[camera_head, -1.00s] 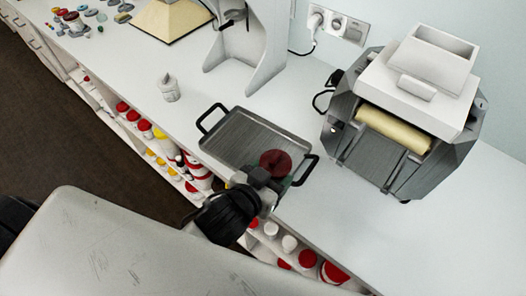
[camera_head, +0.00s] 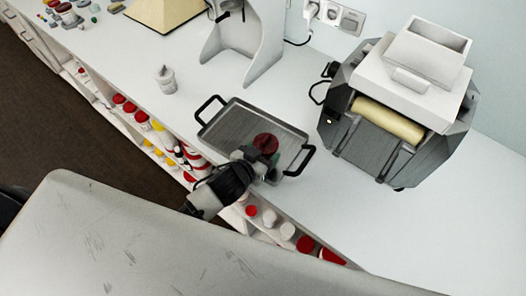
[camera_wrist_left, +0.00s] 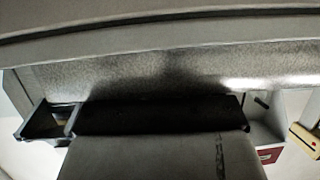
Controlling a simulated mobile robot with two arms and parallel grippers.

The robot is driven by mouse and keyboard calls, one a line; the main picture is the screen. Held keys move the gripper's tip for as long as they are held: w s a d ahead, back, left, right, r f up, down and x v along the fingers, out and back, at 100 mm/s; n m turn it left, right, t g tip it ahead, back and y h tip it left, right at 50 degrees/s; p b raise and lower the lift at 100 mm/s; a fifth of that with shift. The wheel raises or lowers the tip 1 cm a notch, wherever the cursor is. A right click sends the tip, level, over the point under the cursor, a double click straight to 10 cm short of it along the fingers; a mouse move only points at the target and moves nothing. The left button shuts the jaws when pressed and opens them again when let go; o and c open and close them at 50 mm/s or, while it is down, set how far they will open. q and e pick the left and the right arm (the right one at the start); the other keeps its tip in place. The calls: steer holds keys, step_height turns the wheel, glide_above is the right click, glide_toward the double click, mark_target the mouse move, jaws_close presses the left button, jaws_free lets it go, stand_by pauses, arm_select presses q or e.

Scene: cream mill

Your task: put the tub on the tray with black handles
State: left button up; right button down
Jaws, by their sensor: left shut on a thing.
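The tray with black handles (camera_head: 232,128) is a grey, ribbed, rectangular tray on the white worktop, with one handle at its upper-left end and one at its lower-right end. The tub (camera_head: 265,142) shows as a dark red round top over the right part of the tray. My left gripper (camera_head: 262,160) comes over the tray's front edge and is shut on the tub; it hides the tub's lower side. I cannot tell whether the tub touches the tray. The left wrist view is filled by close grey and dark surfaces, and no tub is clear there. My right gripper is not in view.
A grey machine with a cream roller (camera_head: 388,122) stands right of the tray. Shelves below the front edge hold red- and white-lidded tubs (camera_head: 270,217). Worktop at lower right is clear.

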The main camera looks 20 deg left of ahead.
arm_select(q)
steer(key=o, duration=0.5)
steer(key=shift+f, duration=0.15)
steer(key=o, duration=0.5)
steer(key=shift+c, duration=0.2)
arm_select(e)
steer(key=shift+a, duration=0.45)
arm_select(q)
steer(key=shift+s+r, duration=0.1)
steer(key=shift+r, duration=0.1)
steer(key=b+v, duration=0.1)
steer(key=v, duration=1.1)
steer(key=shift+b, duration=0.4)
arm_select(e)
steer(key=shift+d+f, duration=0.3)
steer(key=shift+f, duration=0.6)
